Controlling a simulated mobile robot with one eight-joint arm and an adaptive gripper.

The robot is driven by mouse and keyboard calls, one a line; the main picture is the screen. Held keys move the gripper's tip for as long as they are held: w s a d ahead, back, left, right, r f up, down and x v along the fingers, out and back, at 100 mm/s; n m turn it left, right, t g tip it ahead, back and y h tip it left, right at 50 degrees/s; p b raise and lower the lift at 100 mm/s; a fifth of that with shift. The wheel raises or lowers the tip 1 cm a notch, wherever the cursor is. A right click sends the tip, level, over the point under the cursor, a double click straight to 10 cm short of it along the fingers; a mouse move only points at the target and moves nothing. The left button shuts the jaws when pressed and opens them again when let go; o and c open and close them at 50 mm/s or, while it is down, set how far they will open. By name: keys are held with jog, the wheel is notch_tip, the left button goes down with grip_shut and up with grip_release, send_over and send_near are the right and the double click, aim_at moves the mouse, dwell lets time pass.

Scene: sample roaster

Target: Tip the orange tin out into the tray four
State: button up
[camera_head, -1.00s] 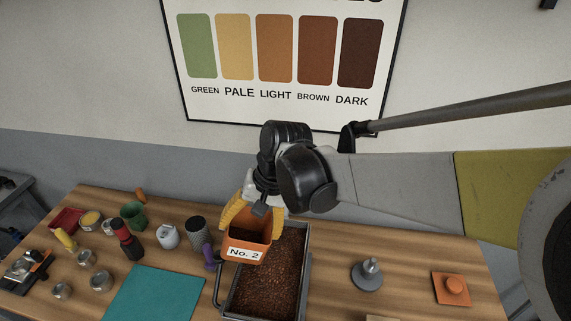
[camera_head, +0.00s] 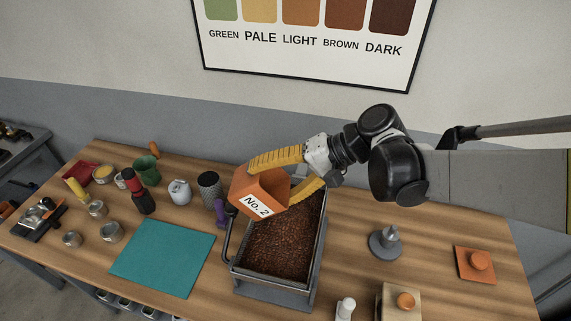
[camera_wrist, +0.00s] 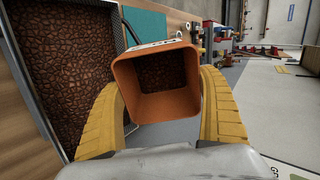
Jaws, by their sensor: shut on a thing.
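The orange tin (camera_head: 243,188), labelled "No. 2", is held tilted in the air above the back left of the tray (camera_head: 232,258). My gripper (camera_head: 271,182) is shut on the tin, with a yellow finger on either side. In the wrist view, I look into the tin's square mouth (camera_wrist: 158,104); dark brown beans lie at its bottom. The metal-rimmed tray is spread with brown beans (camera_head: 282,245); they also show at left in the wrist view (camera_wrist: 72,70). No beans are seen falling. The tin's underside is hidden.
A teal mat (camera_head: 162,258) lies left of the tray, with several jars and cups beyond it. A purple-handled thing (camera_head: 220,212) stands close by the tray. A grey cone-shaped weight (camera_head: 386,243) and an orange square lid (camera_head: 475,263) lie right. Wood between is clear.

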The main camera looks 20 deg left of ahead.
aim_at(285, 196)
jog(key=shift+w+d+f+g+y+b, duration=0.1)
jog(key=shift+d+f+g+y+b, duration=0.3)
jog(key=shift+y+b, duration=0.85)
jog(key=shift+w+d+f+g+y+b, duration=0.15)
jog(key=shift+f+y+b, duration=0.3)
jog(key=shift+b, duration=1.5)
jog(key=shift+w+d+f+g+y+b, duration=0.15)
jog(key=shift+d+f+y+b, duration=0.45)
jog(key=shift+b, duration=1)
jog(key=y+b, duration=0.1)
jog(key=b, duration=0.1)
jog(key=y+b, duration=0.1)
jog(key=shift+d+f+g+b, duration=0.15)
jog(key=shift+f+g+b, duration=0.15)
jog(key=shift+b, duration=0.1)
jog(key=shift+d+f+y+b, duration=0.2)
jog(key=shift+f+y+b, duration=0.15)
jog(key=shift+y+b, duration=0.35)
jog(key=y, duration=0.1)
jog(key=d+g+y, duration=0.1)
jog(key=y, duration=0.2)
jog(key=shift+w+d+g+y, duration=0.3)
jog(key=shift+w+d+g, duration=0.05)
jog(key=shift+d+g, duration=0.05)
notch_tip(285, 196, up, 3)
jog(key=shift+f+p, duration=0.1)
jog(key=shift+p, duration=0.85)
